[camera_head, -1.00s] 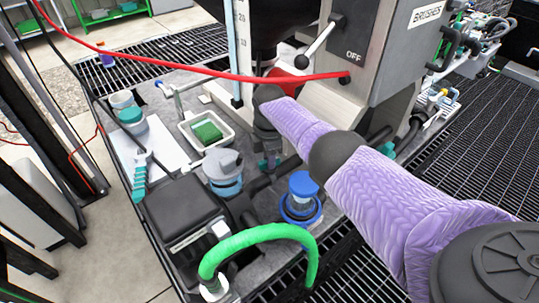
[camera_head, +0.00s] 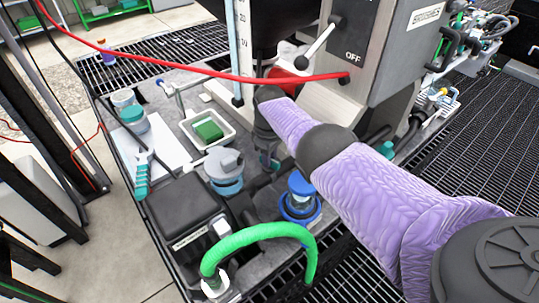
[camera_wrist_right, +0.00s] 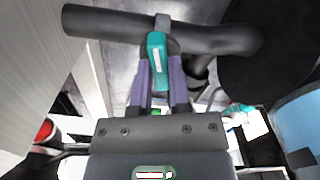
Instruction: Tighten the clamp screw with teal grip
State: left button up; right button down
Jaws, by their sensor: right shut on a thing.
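The clamp screw's teal grip (camera_wrist_right: 157,52) shows in the right wrist view, upright in front of a thick dark pipe (camera_wrist_right: 115,24). A grey clamp band (camera_wrist_right: 162,21) sits around the pipe above the grip. My right gripper (camera_wrist_right: 160,82) has its two purple fingers shut on the teal grip, one on each side. In the head view my right arm comes in from the right and reaches down to the middle of the bench, where the right gripper (camera_head: 268,158) is small and partly hidden. My left gripper is in neither view.
A red hose (camera_head: 190,73) crosses above the bench. A green hose (camera_head: 255,236) arches at the front beside a black box (camera_head: 183,205). A white tray with a green sponge (camera_head: 208,130), a teal-handled tool (camera_head: 142,175) and a blue-capped fitting (camera_head: 301,185) stand nearby.

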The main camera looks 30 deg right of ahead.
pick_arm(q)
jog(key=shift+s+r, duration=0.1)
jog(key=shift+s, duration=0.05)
pick_arm(e)
jog(key=shift+m, duration=1.6)
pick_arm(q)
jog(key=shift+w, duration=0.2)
pick_arm(e)
jog(key=shift+m, duration=0.3)
jog(key=c, duration=0.6)
grip_release()
notch_tip(320, 180, up, 8)
jog(key=p, duration=0.5)
jog(key=shift+p, duration=0.4)
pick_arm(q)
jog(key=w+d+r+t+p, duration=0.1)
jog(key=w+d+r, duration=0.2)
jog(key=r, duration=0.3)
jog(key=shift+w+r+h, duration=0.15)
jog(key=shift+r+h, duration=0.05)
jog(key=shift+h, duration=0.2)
pick_arm(e)
jog(key=shift+r, duration=0.95)
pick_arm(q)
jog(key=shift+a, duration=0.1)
